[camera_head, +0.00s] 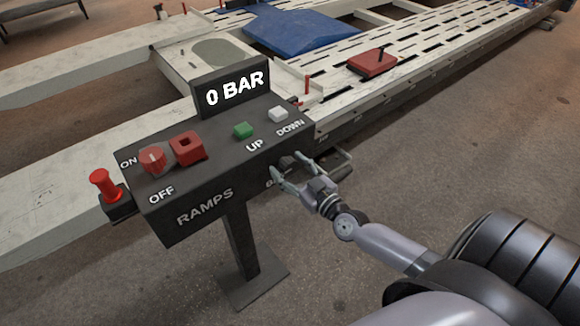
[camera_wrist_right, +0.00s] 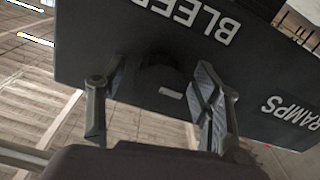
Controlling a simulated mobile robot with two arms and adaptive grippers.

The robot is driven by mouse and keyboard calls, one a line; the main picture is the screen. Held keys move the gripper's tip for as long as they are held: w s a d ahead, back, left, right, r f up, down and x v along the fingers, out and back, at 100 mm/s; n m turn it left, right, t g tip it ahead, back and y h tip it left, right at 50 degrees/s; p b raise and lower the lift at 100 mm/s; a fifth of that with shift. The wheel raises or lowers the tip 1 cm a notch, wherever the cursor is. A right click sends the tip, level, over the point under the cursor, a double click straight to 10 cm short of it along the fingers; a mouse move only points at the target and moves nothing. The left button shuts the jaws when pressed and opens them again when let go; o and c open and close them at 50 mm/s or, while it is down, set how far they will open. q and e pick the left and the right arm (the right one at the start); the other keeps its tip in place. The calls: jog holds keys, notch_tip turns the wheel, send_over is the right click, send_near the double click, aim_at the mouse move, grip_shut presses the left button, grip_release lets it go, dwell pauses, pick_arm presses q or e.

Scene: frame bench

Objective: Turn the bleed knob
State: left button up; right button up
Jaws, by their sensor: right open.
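The bleed knob (camera_wrist_right: 158,76) is a dark round knob with a white mark on the dark front face of the control box, below the BLEED lettering, in the right wrist view. In the head view it is a small dark shape (camera_head: 287,163) at the box's right end, partly hidden by my gripper. My right gripper (camera_head: 291,171) is open, with its fingers pointing at that face. In the right wrist view its two fingers (camera_wrist_right: 160,100) stand on either side of the knob. I cannot tell whether they touch it. My left gripper is not in view.
The control box (camera_head: 195,215) stands on a post. Its top has a red ON/OFF knob (camera_head: 153,160), a red square part (camera_head: 187,148), a green button (camera_head: 242,130), a white button (camera_head: 278,114) and a display (camera_head: 232,89) reading 0 BAR. The frame bench (camera_head: 420,50) lies behind.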

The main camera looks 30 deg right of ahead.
jog(key=c, duration=1.2)
jog(key=shift+o, duration=0.2)
jog(key=shift+m, duration=0.3)
jog(key=m, duration=0.3)
jog(key=shift+m, duration=0.4)
jog(key=m, duration=0.9)
jog(key=shift+a, duration=0.1)
jog(key=shift+m+b, duration=0.4)
jog(key=shift+m, duration=1.8)
jog(key=shift+r, duration=0.1)
